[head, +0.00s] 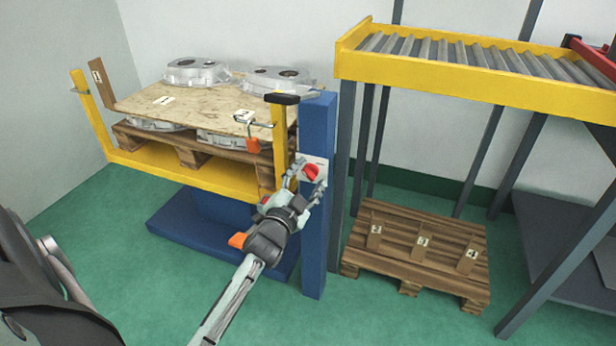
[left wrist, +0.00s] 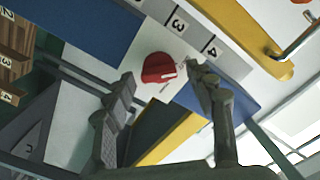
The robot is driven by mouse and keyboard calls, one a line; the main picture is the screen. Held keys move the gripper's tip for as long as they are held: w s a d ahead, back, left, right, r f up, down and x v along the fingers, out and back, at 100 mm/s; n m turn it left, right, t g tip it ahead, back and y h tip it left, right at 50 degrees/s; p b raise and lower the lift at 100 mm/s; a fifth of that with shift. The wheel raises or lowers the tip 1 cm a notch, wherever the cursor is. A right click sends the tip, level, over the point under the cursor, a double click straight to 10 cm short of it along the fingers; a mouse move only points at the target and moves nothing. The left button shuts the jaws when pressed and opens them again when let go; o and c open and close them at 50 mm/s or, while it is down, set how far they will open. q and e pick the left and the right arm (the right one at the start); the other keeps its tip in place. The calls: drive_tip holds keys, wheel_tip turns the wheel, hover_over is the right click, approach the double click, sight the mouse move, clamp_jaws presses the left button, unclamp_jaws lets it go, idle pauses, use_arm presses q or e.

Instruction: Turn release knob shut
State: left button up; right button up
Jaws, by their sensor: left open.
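The release knob (head: 311,171) is red and sits on a white plate on the blue post (head: 318,120). In the left wrist view the red knob (left wrist: 158,68) has a pale mark on its right side. My left gripper (head: 305,180) is open right at the knob in the head view. In the left wrist view its two fingers (left wrist: 160,95) stand apart below the knob, one on each side. I cannot tell whether either finger touches it. My right gripper is not in view.
A yellow lift frame (head: 190,176) holds a pallet with a board (head: 185,107) and aluminium castings (head: 195,70). A roller conveyor (head: 470,55) stands right, over a wooden pallet (head: 400,240). Green floor is clear in front.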

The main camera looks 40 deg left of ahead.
use_arm(q)
drive_tip(key=v, duration=1.2)
